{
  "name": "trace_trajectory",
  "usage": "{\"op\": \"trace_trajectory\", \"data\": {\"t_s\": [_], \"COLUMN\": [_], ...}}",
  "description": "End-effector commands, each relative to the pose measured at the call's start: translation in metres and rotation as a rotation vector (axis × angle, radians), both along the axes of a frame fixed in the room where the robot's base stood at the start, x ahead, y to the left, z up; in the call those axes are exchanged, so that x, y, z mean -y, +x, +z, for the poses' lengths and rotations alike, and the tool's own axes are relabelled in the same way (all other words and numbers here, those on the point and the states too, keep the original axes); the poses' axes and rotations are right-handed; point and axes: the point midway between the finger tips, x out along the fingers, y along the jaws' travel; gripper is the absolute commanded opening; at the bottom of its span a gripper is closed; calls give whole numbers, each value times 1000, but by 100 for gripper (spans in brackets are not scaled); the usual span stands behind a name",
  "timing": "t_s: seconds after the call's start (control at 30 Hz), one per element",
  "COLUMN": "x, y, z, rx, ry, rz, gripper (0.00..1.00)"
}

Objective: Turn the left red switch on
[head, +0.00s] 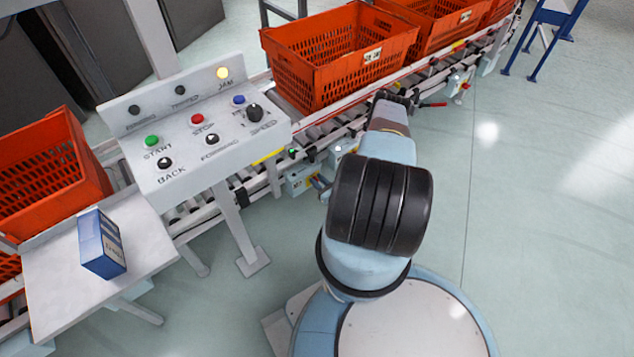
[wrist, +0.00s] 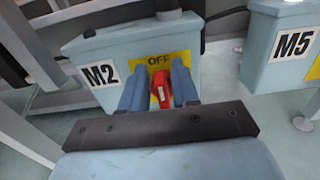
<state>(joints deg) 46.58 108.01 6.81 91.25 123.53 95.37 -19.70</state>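In the wrist view, a red switch (wrist: 161,88) sits on a yellow plate marked OFF (wrist: 158,60), on the front of a pale grey box labelled M2 (wrist: 103,74). Its handle looks upright. My gripper (wrist: 161,80) is at the switch, with one blue finger on each side of it. The fingers look spread, with the handle between them; any contact is hard to make out. A second box labelled M5 (wrist: 292,45) is to the right, with part of a yellow plate at the picture's edge. In the head view my arm hides most of the gripper area.
In the head view, the conveyor (head: 330,128) carries orange totes (head: 340,65). A control panel (head: 185,170) with buttons and a lit JAM lamp (head: 222,73) stands left of my arm.

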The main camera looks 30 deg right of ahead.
Motion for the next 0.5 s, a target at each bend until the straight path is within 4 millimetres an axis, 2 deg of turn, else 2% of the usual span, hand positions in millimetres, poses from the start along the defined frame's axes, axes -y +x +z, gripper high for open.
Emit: {"op": "trace_trajectory", "data": {"t_s": [0.03,0.17,0.2,0.5], "x": [0,0,-7,0], "y": [0,0,0,-1], "z": [0,0,0,-1], "rx": [0,0,0,-10], "ry": [0,0,1,51], "rz": [0,0,1,1], "gripper": [12,0,0,0]}}
